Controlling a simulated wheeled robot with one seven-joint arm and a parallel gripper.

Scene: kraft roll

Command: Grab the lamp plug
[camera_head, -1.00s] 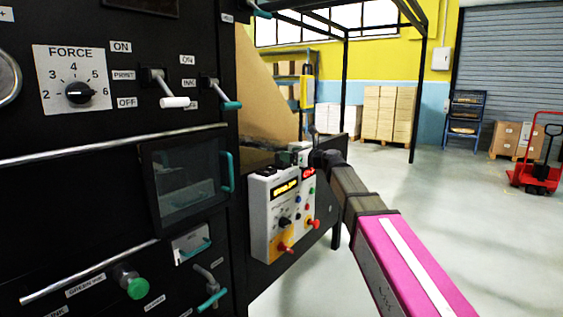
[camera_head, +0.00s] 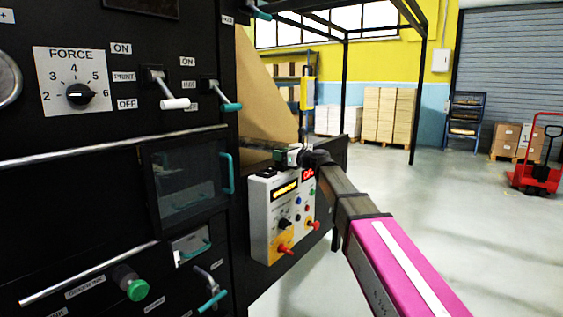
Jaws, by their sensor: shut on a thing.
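My gripper (camera_head: 285,156) is at the end of my magenta and dark arm, just above the top of the grey control box on the black machine. It is small in the view and seen from behind. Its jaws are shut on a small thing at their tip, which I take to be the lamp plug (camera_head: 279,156). The plug's shape is mostly hidden by the jaws and too small to make out. A yellow upright lamp-like piece (camera_head: 307,94) stands behind the gripper on a thin dark pole.
The grey control box (camera_head: 283,216) has a lit yellow display, a red display and several knobs. The black machine front with switches and a teal-handled window (camera_head: 187,180) fills the left. A brown paper sheet (camera_head: 262,95) rises behind. Open floor lies right; a red pallet truck (camera_head: 533,180) stands far off.

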